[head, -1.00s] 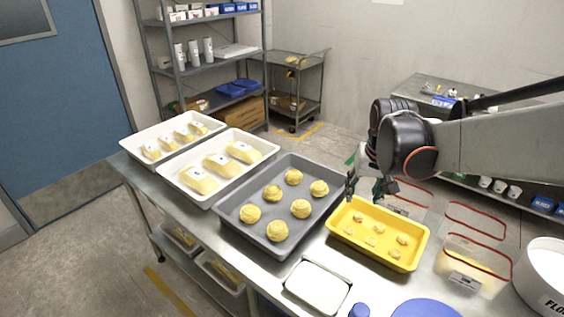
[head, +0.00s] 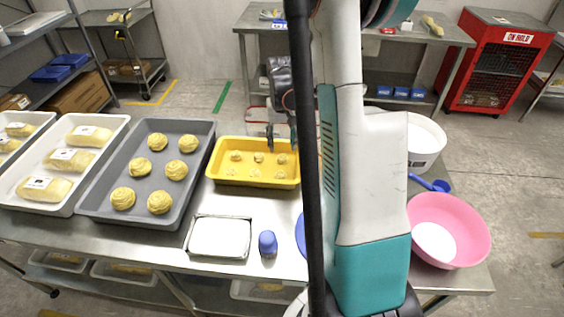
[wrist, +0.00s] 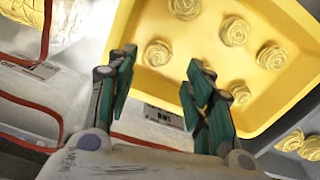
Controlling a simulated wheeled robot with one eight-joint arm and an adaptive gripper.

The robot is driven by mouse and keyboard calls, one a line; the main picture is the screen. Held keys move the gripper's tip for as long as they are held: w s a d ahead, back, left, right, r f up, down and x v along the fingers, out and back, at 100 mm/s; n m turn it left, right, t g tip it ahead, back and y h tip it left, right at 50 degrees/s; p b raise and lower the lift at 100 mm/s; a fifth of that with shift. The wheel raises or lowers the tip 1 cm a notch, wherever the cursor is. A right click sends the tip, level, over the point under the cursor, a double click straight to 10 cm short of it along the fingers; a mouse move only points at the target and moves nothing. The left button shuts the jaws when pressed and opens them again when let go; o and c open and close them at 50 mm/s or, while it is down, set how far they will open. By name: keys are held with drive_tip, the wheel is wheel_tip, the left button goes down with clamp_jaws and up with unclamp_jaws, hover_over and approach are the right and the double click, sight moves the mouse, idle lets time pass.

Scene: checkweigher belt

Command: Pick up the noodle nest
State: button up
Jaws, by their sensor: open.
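Several small pale-yellow noodle nests (head: 258,158) lie in the yellow tray (head: 225,180) in the middle of the head view. In the wrist view, nests (wrist: 234,31) with swirled strands lie apart in the yellow tray (wrist: 207,57). Larger round nests (head: 174,171) lie in the grey tray (head: 112,178) to its left. My gripper (head: 281,140) is open and empty, by the yellow tray's far right edge. In the wrist view its fingers (wrist: 160,78) are spread, with tray edge and a nest beyond them. My arm hides the tray's right end.
White trays (head: 93,165) with wrapped packs stand at the left. A small metal tray (head: 219,238) and a blue object (head: 267,243) stand in front. Red-rimmed clear containers (head: 258,122) are behind the yellow tray. A pink bowl (head: 462,209) and a white tub (head: 430,133) are right.

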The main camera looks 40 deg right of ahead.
sight(282, 155)
drive_tip(key=shift+w+d+f+b, duration=0.15)
drive_tip(key=shift+f+b, duration=0.55)
drive_tip(key=shift+f, duration=1.1)
drive_tip(key=shift+w+d+f+b, duration=0.15)
drive_tip(key=shift+f+b, duration=0.5)
drive_tip(key=shift+f, duration=1.1)
drive_tip(key=shift+r, duration=0.1)
drive_tip(key=c, duration=0.6)
